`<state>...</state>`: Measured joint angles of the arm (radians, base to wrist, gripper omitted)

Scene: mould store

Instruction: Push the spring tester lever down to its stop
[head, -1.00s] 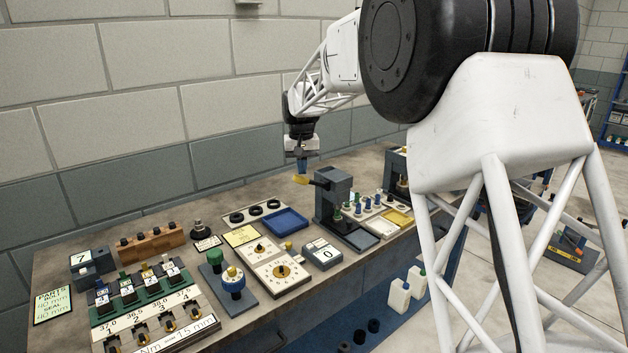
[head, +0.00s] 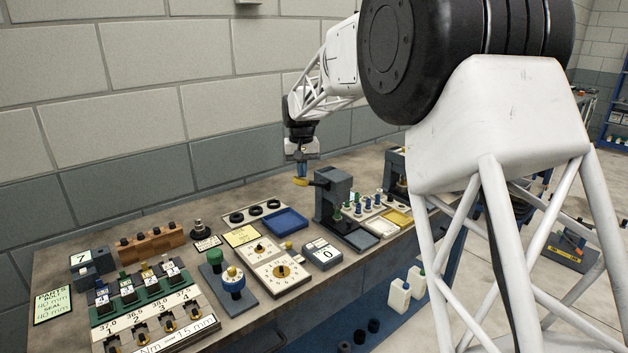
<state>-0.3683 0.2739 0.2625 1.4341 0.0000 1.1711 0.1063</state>
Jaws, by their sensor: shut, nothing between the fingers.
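The spring tester (head: 335,197) is a dark grey upright block on the bench, right of the middle in the head view. Its lever sticks out to the left from the top and ends in a yellow handle (head: 301,182). My gripper (head: 303,174) points down directly at the yellow handle, with its blue-tinted fingers shut and empty. The fingertips appear to touch the handle or lie just above it; the small size hides which. The lever looks nearly level.
The wall runs behind the bench.

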